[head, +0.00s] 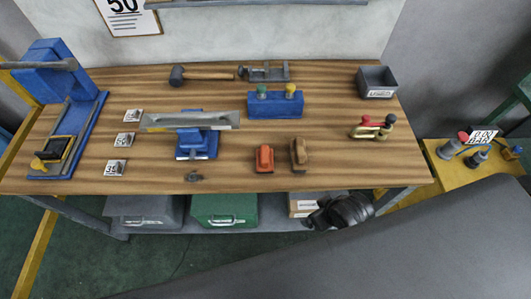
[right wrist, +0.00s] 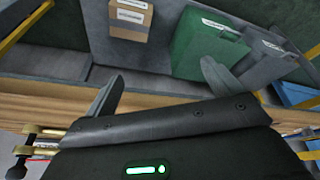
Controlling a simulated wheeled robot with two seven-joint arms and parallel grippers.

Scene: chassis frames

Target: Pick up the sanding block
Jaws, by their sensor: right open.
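Two small hand-sized blocks lie near the front of the wooden workbench (head: 230,170) in the head view. One is an orange-red block (head: 264,158); the other is a brown block (head: 299,153) with a raised grip, just right of it. I cannot tell for certain which is the sanding block. My right gripper (right wrist: 162,72) is open and empty in the right wrist view. In the head view its dark body is at the bench's front edge, lower right of both blocks; its fingers are hard to make out there. My left gripper is not in view.
A blue stand with a long grey bar (head: 190,121) is left of the blocks. A blue holder with knobs (head: 274,103) is behind them. Clamps (head: 372,127) and a grey bin (head: 377,82) are right. Below, a green case (head: 225,209) and cardboard box (head: 303,203) stand on the shelf.

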